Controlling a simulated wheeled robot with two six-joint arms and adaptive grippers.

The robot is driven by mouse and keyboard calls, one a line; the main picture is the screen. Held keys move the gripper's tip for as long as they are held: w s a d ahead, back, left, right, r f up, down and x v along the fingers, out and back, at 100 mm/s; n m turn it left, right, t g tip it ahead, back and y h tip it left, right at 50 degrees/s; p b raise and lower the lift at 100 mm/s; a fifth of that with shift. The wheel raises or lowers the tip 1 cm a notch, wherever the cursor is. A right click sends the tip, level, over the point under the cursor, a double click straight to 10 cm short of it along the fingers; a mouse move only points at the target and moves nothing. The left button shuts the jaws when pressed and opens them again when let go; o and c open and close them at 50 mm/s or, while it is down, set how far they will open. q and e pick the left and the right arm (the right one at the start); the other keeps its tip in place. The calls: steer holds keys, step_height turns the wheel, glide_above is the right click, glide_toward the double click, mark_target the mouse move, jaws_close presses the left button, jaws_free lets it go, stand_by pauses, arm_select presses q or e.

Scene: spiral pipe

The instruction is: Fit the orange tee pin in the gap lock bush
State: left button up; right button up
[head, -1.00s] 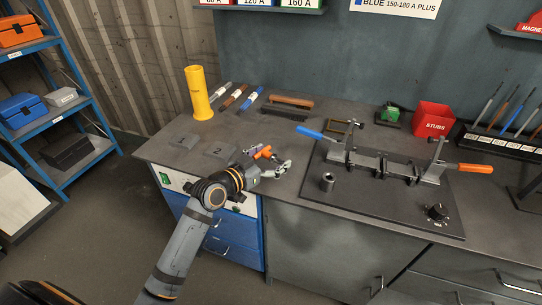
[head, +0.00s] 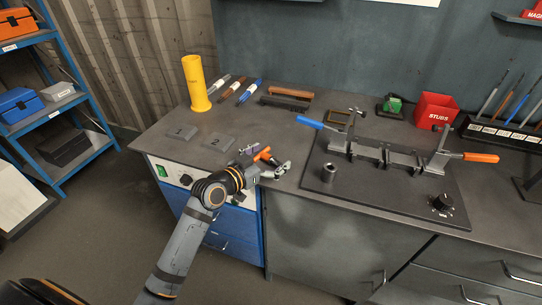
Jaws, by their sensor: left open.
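The orange tee pin (head: 263,155) shows at the front left part of the bench, just behind my left gripper (head: 283,168). The gripper is open, with its fingers pointing right, close beside the pin. Part of the pin is hidden, and I cannot tell whether they touch. A small grey upright bush (head: 328,173), which looks like the gap lock bush, stands on the dark fixture plate (head: 385,197) to the right of the gripper. The right gripper is not in view.
Plates marked 1 (head: 181,132) and 2 (head: 219,143) lie to the left. A yellow tube (head: 196,84) stands at the back left.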

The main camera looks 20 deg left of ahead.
mark_target(270, 157)
arm_select(q)
steer(key=v, duration=0.6)
steer(key=shift+a+f, duration=0.1)
steer(key=shift+s+a+r, duration=0.15)
steer(key=shift+s+r, duration=0.1)
steer(key=shift+s, duration=0.5)
